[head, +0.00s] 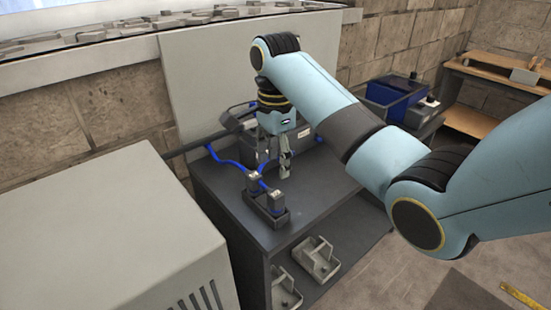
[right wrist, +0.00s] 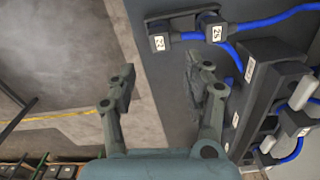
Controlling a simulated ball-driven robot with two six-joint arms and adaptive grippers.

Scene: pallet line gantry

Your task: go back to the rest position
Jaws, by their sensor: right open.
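My right gripper (head: 286,165) hangs down over the dark bench (head: 325,190) from my light blue arm. It also shows in the right wrist view (right wrist: 165,82), with its two fingers spread apart and nothing between them. In the head view it is just behind and to the right of two plugs (head: 263,190) on blue cables, which sit upright in a small dark holder (head: 268,214). I cannot tell the exact gap to them. My left gripper is out of view.
A dark unit (right wrist: 268,85) with labels and blue cables stands on the bench. A large grey cabinet (head: 110,235) is at the left. Grey trays (head: 316,257) lie on the lower shelf. A blue bin (head: 397,92) is behind my arm. Floor is open at lower right.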

